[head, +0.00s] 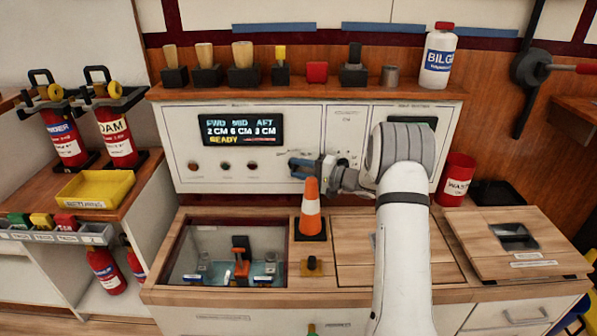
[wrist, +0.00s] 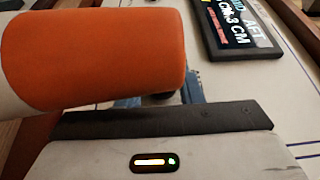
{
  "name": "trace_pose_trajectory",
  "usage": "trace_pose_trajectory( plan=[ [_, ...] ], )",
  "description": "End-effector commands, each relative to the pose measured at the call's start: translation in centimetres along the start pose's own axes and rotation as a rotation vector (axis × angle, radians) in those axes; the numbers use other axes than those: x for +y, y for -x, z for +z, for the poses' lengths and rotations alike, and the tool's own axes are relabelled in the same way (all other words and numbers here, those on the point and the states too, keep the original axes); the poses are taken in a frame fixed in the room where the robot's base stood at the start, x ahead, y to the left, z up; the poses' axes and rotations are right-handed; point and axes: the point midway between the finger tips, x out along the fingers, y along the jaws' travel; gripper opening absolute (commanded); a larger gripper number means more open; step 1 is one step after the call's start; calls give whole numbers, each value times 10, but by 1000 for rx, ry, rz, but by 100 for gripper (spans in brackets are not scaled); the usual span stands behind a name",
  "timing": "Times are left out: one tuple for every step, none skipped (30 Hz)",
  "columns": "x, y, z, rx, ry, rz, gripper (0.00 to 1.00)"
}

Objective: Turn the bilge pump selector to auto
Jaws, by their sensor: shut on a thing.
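The white control panel (head: 180,158) stands upright at the back of the counter. Its dark display (head: 241,130) reads FWD 2 CM, MID 6 CM, AFT 3 CM and READY; part of it shows in the wrist view (wrist: 238,28). In the wrist view the fingers (wrist: 178,97) are mostly covered.
An orange and white cone (head: 311,208) stands on the counter just below my gripper and fills the upper left of the wrist view (wrist: 100,55). A glass-covered well (head: 205,250) lies to its left. A shelf with brushes and a bilge bottle (head: 438,57) runs above the panel.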

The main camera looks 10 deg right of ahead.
Motion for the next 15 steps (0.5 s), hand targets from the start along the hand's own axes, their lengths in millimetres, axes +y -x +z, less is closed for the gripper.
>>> trace_pose_trajectory(
  plan=[
    [2,1,0,2,-3,2,10],
    [1,1,0,2,-3,2,10],
    [1,1,0,2,-3,2,10],
    [1,1,0,2,-3,2,10],
    [2,1,0,2,-3,2,10],
    [2,1,0,2,-3,2,10],
    [2,1,0,2,-3,2,10],
    [2,1,0,2,-3,2,34],
    [2,1,0,2,-3,2,37],
    [2,1,0,2,-3,2,40],
    [1,1,0,2,-3,2,42],
    [1,1,0,2,-3,2,45],
    [1,1,0,1,-2,2,48],
    [1,1,0,1,-2,2,50],
    [1,1,0,1,-2,2,54]
  ],
)
